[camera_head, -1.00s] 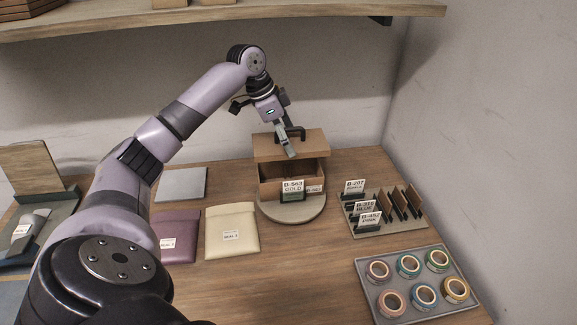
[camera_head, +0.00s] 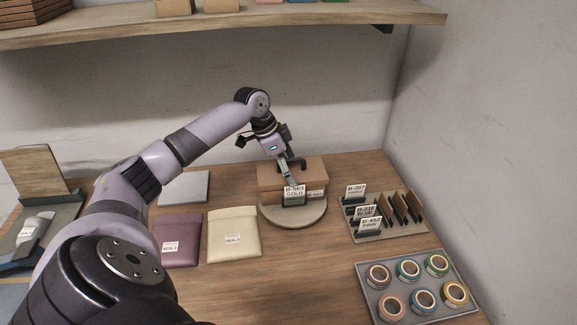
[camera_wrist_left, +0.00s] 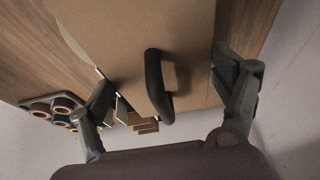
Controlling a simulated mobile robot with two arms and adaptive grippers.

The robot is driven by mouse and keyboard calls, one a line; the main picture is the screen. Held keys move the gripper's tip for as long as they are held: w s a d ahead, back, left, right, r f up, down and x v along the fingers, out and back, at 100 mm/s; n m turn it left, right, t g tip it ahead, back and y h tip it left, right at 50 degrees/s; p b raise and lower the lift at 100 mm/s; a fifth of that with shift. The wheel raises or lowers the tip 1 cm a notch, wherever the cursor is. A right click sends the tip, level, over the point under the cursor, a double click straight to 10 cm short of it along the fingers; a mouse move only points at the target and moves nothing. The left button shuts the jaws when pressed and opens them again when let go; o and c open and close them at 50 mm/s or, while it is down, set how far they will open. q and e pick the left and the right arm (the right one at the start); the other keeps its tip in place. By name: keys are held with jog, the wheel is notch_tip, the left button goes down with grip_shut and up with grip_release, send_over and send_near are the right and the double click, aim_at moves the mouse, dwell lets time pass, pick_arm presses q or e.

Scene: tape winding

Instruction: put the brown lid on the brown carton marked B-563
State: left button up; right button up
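The brown lid (camera_head: 312,168) lies on top of the brown carton (camera_head: 268,193), and no gap shows between them in the head view. The carton stands on a round grey turntable (camera_head: 292,220); its front is partly hidden by a card reading B-563 GOLD (camera_head: 293,190). My left gripper (camera_head: 289,170) is at the lid's dark handle. In the left wrist view, its fingers (camera_wrist_left: 163,72) are spread on either side of the handle (camera_wrist_left: 154,80), apart from it. The lid (camera_wrist_left: 190,30) fills the middle of that view. My right gripper is not in view.
A rack with cards and dark dividers (camera_head: 385,228) stands right of the turntable. A tray of tape rolls (camera_head: 400,290) is at front right. Purple (camera_head: 180,252) and cream (camera_head: 235,247) envelopes lie to the left. A wooden shelf (camera_head: 230,27) hangs above.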

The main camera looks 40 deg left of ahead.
pick_arm(q)
jog(key=o, duration=0.4)
jog(key=shift+c, duration=0.2)
jog(key=b+v, duration=0.1)
jog(key=v, duration=1.1)
jog(key=shift+r+b, duration=0.2)
jog(key=shift+b, duration=0.1)
jog(key=shift+f, duration=0.1)
